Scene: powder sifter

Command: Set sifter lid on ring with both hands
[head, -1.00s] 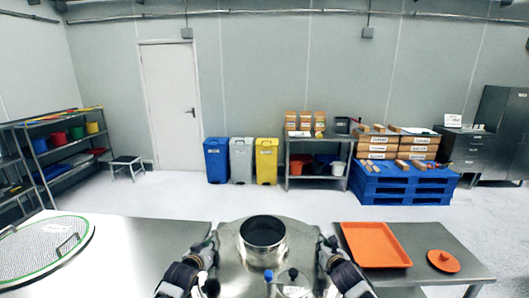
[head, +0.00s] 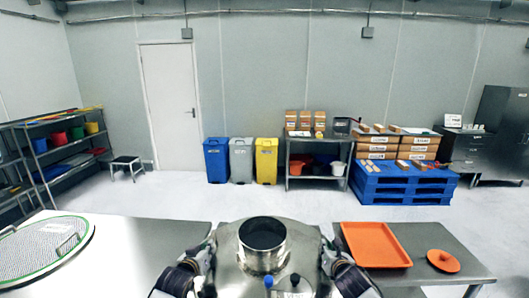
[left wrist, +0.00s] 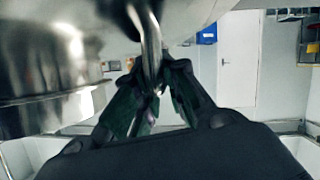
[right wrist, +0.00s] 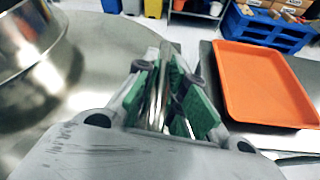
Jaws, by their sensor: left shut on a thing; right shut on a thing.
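The steel sifter lid (head: 240,270) is at the bottom centre of the head view, with a wide open cylindrical neck (head: 263,253) standing up from it. My left gripper (head: 208,254) is shut on the lid's left side handle; in the left wrist view, the bar (left wrist: 151,50) lies between the fingers (left wrist: 155,92). My right gripper (head: 330,256) is shut on the right side handle; in the right wrist view, that handle (right wrist: 163,75) lies between the green-padded fingers (right wrist: 175,100). The ring cannot be made out under the lid.
An orange tray (head: 376,245) and an orange round piece (head: 443,261) lie on the grey table (head: 440,238) at right. Blue and black knobs (head: 268,281) stand near the lid's front.

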